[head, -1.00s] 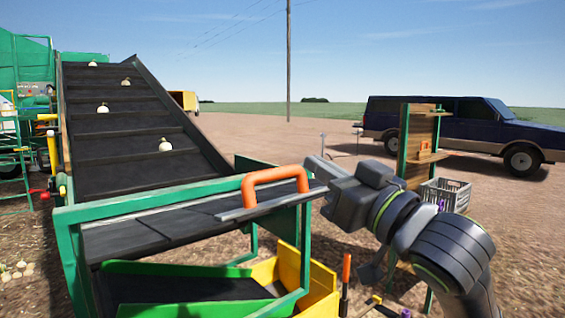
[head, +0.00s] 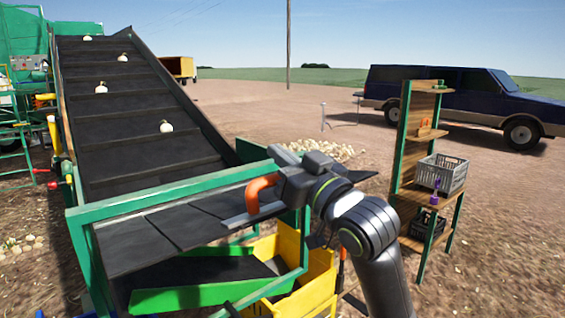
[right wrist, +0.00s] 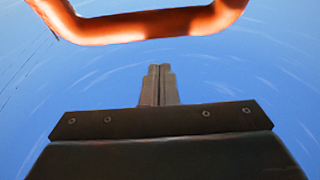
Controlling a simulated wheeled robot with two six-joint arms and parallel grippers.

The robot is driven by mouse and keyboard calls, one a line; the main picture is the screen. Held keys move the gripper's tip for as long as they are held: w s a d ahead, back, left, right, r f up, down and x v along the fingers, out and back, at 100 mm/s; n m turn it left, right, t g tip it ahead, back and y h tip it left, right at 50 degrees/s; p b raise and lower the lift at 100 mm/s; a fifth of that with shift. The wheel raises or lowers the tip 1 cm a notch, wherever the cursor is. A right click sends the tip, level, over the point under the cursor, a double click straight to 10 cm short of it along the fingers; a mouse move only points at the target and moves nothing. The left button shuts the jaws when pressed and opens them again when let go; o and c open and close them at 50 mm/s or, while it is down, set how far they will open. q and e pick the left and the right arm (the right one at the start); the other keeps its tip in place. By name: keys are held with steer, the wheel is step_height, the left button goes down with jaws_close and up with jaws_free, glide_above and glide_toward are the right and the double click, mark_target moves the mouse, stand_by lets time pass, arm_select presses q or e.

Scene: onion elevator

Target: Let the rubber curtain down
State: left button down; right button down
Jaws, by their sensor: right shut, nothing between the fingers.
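An orange handle (head: 259,192) stands on a thin grey bar (head: 240,219) over the curtain's right part. My left gripper is not in view.
A dark conveyor belt (head: 140,150) with a few pale onions rises behind. A yellow bin (head: 318,270) stands below the frame. At right is a wooden shelf (head: 408,150) with a grey crate (head: 442,172).

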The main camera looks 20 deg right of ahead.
mark_target(284, 208)
steer(key=shift+s+d+f+p, duration=0.1)
steer(key=shift+s+f+p, duration=0.1)
steer(key=shift+f, duration=0.5)
steer(key=shift+s+d+f+p, duration=0.1)
steer(key=shift+f+p, duration=0.1)
steer(key=shift+f, duration=0.5)
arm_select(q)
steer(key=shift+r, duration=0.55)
arm_select(e)
steer(key=shift+w+f, duration=0.1)
steer(key=shift+f, duration=0.05)
